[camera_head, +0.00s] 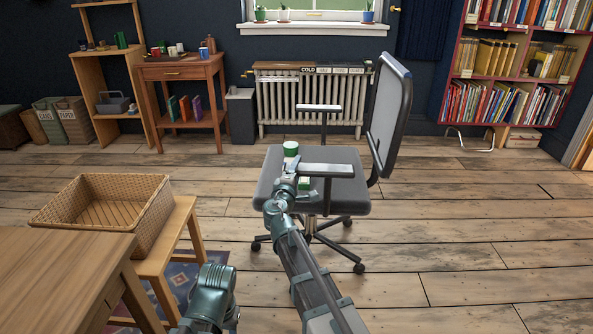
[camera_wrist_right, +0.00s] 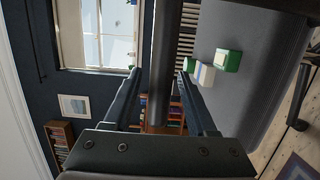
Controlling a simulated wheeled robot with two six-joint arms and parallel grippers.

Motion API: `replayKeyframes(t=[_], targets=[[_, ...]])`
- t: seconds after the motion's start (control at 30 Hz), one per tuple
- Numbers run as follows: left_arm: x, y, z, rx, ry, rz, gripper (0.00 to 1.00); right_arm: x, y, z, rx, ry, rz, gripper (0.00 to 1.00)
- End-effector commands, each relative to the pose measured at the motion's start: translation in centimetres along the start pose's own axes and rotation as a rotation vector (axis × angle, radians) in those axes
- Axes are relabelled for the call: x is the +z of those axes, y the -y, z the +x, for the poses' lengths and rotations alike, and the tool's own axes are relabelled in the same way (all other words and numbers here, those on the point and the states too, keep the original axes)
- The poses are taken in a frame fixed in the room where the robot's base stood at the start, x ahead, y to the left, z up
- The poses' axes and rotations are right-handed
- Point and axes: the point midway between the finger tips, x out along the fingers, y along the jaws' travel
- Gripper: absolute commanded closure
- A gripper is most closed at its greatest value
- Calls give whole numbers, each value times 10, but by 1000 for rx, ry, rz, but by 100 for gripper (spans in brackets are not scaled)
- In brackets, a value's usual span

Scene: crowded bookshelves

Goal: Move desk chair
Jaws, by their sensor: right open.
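The desk chair (camera_head: 345,190) stands on the wood floor ahead, with a grey seat, a tall backrest (camera_head: 388,105) on the right, two armrests and a wheeled base. My right gripper (camera_head: 289,183) is at the near armrest (camera_head: 328,169), partly hidden by its own wrist. In the right wrist view, the gripper (camera_wrist_right: 159,76) is open, its fingers on either side of a dark bar (camera_wrist_right: 166,45) that looks like this armrest. I cannot tell if they touch it. Green and white items (camera_wrist_right: 227,61) lie on the seat. My left gripper is out of view.
A wicker basket (camera_head: 107,198) sits on a wooden bench (camera_head: 160,258) at the left, beside a wooden table (camera_head: 60,275). Behind the chair are a radiator (camera_head: 308,100) and a grey bin (camera_head: 240,115). A bookshelf (camera_head: 508,75) stands back right. The right floor is clear.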

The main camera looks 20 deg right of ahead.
Motion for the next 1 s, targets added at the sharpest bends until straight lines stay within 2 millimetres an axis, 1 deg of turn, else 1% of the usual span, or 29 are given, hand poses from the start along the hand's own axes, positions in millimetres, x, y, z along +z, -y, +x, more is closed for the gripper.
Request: replayKeyframes(t=[0.03,0.07,0.2,0.27,0.3,0.37,1.0], targets=[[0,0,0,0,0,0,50,0,0,0,0,0,0,43],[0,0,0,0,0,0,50,0,0,0,0,0,0,46],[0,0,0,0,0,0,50,0,0,0,0,0,0,71],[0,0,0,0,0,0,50,0,0,0,0,0,0,82],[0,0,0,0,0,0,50,0,0,0,0,0,0,89],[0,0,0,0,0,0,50,0,0,0,0,0,0,100],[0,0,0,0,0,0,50,0,0,-1,0,0,1,100]])
